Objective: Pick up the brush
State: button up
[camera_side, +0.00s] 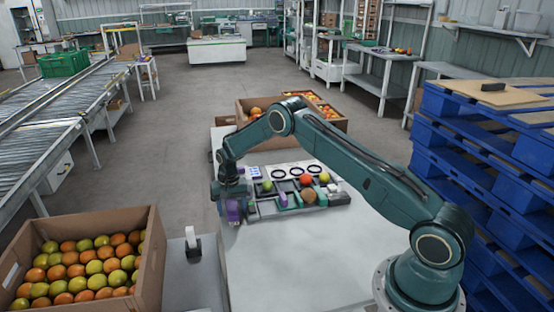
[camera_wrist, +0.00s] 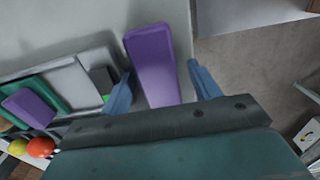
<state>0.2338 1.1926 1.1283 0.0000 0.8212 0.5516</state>
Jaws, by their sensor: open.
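A long purple object (camera_wrist: 152,60), flat-topped and slightly tapered, lies between the two blue fingers of my gripper (camera_wrist: 160,73) in the wrist view. The fingers stand apart with a gap on each side of it. Its lower end is hidden by the gripper body. I see no bristles, so I cannot tell for sure that it is the brush. In the side view my gripper (camera_side: 229,208) is down at the left end of the sorting tray, beside a purple shape (camera_side: 234,210). A second, shorter purple block (camera_wrist: 30,107) lies on a green part at the left.
The tray holds a red tomato (camera_side: 306,179), a green one (camera_side: 267,186) and other small items. The white table (camera_side: 300,260) is bare in front. A white dispenser (camera_side: 192,243) stands nearby.

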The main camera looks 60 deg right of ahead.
aim_at(232, 205)
dwell(0.4)
jog(key=c, duration=1.1)
jog(key=shift+r, duration=0.1)
notch_tip(232, 205, up, 20)
jog(key=shift+f, duration=0.1)
dwell(0.4)
